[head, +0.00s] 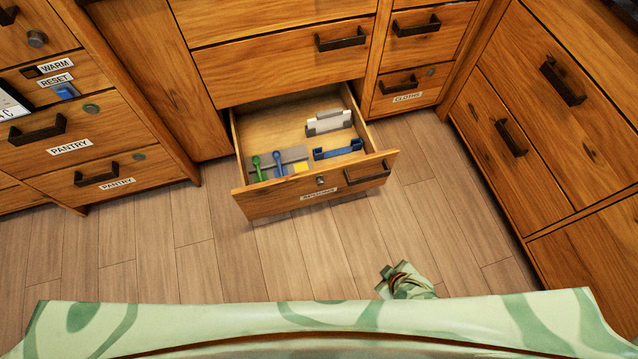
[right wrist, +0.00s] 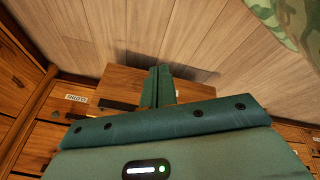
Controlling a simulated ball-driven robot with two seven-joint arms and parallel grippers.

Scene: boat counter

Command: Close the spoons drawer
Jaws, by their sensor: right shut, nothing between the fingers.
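The spoons drawer (head: 278,201) is pulled out from the bottom of the middle cabinet in the head view. Its wooden front has a "SPOONS" label, a small round lock and a dark handle (head: 368,173) toward its right end. Inside lie a green spoon, a blue spoon and a few other items. My right gripper (right wrist: 160,72) is shut and empty in the right wrist view, with a wooden panel behind its fingers. In the head view my right arm's end (head: 403,279) is low, in front of the drawer and right of its middle. My left gripper is out of view.
A closed drawer labelled "CLOTHS" (head: 408,90) is right of the open one. Pantry drawers (head: 70,147) are closed at left, and a cabinet (head: 545,110) stands at right. Bare plank floor (head: 225,270) lies in front of the drawer.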

